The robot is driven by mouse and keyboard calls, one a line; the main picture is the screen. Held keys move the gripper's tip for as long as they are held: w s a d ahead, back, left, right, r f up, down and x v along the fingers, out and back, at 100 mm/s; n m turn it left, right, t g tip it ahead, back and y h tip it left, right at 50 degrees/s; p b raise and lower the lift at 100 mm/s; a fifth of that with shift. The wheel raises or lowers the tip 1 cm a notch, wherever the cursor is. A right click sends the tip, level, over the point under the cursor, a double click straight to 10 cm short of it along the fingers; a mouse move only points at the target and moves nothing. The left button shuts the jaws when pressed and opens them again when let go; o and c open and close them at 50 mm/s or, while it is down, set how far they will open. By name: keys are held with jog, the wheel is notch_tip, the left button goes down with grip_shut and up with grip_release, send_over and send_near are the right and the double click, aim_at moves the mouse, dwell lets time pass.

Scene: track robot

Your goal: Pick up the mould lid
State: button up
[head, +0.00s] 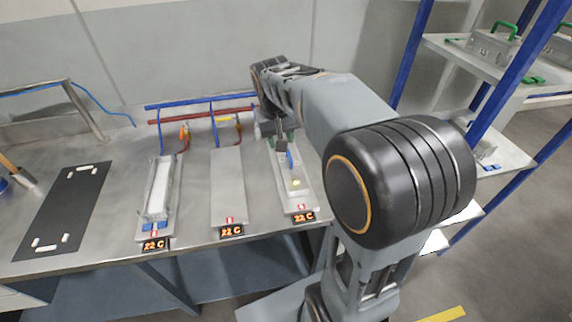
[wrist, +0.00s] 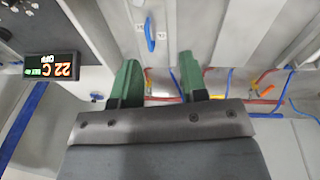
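I cannot tell for certain which piece is the mould lid; a grey piece with a blue handle (head: 290,159) on the right-hand plate may be it. In the wrist view a blue handle (wrist: 150,34) stands on a grey surface with small printed marks, beyond my fingertips. My gripper (wrist: 160,68) has two green fingers spread apart, with nothing seen between them. In the head view my gripper (head: 280,142) is over the back part of the right-hand plate, and the arm partly hides this area.
An open mould (head: 159,188) with a white inside sits on the left plate. The middle plate (head: 228,180) is bare. A black mat (head: 62,212) lies at the left. Blue and red pipes (head: 200,104) run behind. A shelf (head: 470,55) at the right holds metal blocks with green handles.

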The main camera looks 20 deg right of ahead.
jog(key=g, duration=0.2)
send_near(289, 154)
jog(key=shift+m+h, duration=0.4)
jog(key=shift+m, duration=0.1)
jog(key=x, duration=0.4)
jog(key=shift+s+a+f, duration=0.15)
jog(key=shift+a+f, duration=0.1)
jog(key=shift+a, duration=0.1)
jog(key=shift+w+p+x, duration=0.2)
jog(key=shift+p+x, duration=0.35)
jog(key=shift+x, duration=2.55)
jog(key=shift+c, duration=0.4)
grip_shut()
jog(key=shift+d+r, duration=0.1)
